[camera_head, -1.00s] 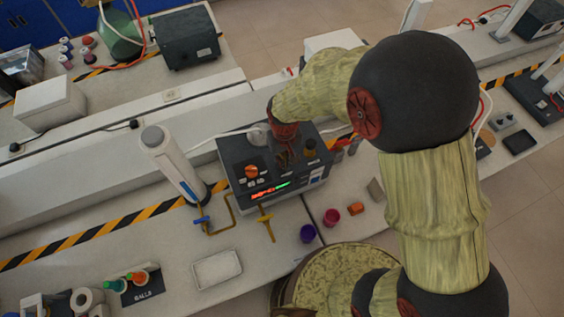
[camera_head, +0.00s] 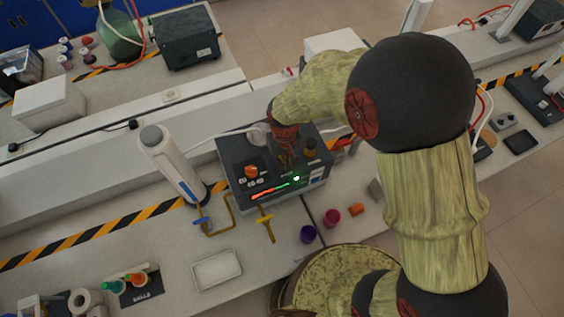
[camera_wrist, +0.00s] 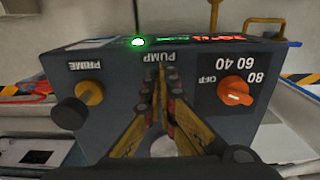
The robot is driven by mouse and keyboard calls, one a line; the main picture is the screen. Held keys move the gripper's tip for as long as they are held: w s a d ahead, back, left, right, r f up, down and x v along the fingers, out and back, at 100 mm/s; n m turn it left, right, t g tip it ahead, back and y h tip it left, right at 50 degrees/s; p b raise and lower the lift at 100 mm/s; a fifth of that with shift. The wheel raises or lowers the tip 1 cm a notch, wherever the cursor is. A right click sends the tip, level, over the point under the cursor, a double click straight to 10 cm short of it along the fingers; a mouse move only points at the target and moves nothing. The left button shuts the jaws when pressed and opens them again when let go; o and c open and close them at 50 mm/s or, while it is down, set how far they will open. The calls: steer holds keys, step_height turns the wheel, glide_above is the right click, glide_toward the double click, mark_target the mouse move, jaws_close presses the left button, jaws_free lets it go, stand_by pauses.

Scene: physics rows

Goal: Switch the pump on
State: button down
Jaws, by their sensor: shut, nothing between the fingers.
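The pump unit is a dark grey box (camera_head: 235,155) on the bench, with red and green display marks on its front. A green lamp (camera_head: 297,179) glows bright on it; it also shows in the wrist view (camera_wrist: 138,42). In the wrist view, the panel (camera_wrist: 120,85) carries the labels PUMP and PRIME, and an orange dial (camera_wrist: 235,92) stands beside numbers. My gripper (camera_wrist: 158,75) is shut and empty, its fingertips at the panel just by the PUMP label. It reaches down over the box in the head view (camera_head: 286,158). The fingers hide any switch there; contact cannot be told.
A yellowish PRIME knob (camera_wrist: 88,92) and a black knob (camera_wrist: 70,113) sit beside my fingers. A white cylinder (camera_head: 170,165) stands left of the box.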

steer(key=shift+r+p, duration=2.25)
steer(key=shift+r, duration=1.2)
steer(key=s+d+r+m+t+b, duration=0.2)
steer(key=s+d+b, duration=0.4)
steer(key=d+b, duration=0.4)
steer(key=s+d+r+m+t+b, duration=0.3)
steer(key=s+d+b, duration=0.4)
steer(key=d+b, duration=0.4)
steer(key=shift+s+r+t+b, duration=0.3)
steer(key=shift+r+b, duration=0.4)
steer(key=shift+b, duration=0.15)
